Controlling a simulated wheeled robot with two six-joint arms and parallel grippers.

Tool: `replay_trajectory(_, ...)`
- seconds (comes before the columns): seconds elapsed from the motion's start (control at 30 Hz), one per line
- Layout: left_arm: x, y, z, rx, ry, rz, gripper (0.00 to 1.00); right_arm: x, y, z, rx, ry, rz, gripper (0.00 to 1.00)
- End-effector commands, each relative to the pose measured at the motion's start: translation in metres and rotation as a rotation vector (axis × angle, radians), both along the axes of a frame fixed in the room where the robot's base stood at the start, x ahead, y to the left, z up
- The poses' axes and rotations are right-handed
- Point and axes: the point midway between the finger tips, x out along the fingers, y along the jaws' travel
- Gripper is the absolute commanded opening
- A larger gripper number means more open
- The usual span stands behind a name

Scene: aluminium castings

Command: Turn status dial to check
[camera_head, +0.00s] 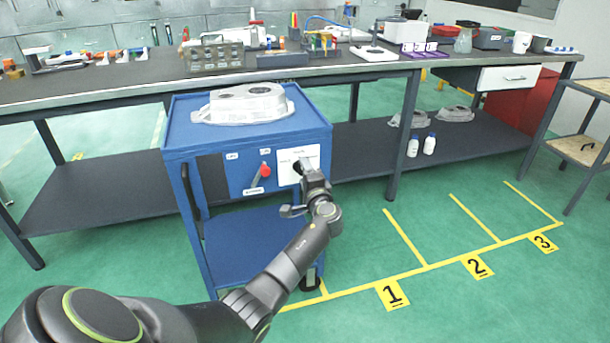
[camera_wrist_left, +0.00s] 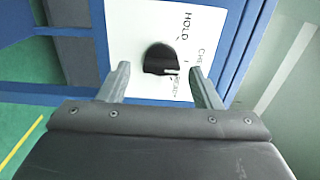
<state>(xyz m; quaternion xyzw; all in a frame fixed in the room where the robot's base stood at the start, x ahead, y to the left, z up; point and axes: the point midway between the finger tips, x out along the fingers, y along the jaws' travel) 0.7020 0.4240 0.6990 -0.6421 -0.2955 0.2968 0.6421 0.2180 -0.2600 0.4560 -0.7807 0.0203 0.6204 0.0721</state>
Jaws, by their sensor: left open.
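The status dial (camera_wrist_left: 160,58) is a dark knob on a white label plate (camera_wrist_left: 128,25) in the left wrist view. HOLD is printed beside it, a partly hidden word starting CHE to its right, and a small word, apparently READY, by its lower edge. A pale mark on the knob's lower right side lies near that small word.
The blue cart (camera_head: 178,141) carries a metal casting (camera_head: 245,104) on top. A red-handled lever (camera_head: 264,171) is left of the plate. A long workbench (camera_head: 60,98) with tools runs behind. Open green floor with numbered yellow bays lies to the right.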

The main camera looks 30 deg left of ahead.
Motion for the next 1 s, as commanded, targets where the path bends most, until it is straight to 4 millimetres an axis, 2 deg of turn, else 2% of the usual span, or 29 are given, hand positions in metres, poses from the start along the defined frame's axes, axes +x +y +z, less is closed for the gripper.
replay_trajectory(0.17, -0.001, -0.002, 0.001, 0.0, -0.001, -0.001, 0.58, 0.0, 0.0, 0.001, 0.0, 0.0, 0.0, 0.79)
replay_trajectory(0.37, -0.016, -0.02, 0.001, -0.003, -0.001, -0.001, 0.58, -0.003, -0.001, 0.0, -0.006, 0.014, -0.002, 0.79)
replay_trajectory(0.8, -0.084, -0.099, -0.001, -0.006, 0.0, -0.001, 0.58, -0.008, -0.003, -0.013, -0.019, 0.064, -0.005, 0.79)
replay_trajectory(1.0, -0.104, -0.123, -0.001, -0.003, 0.001, -0.001, 0.58, -0.005, -0.003, -0.013, -0.019, 0.059, -0.004, 0.79)
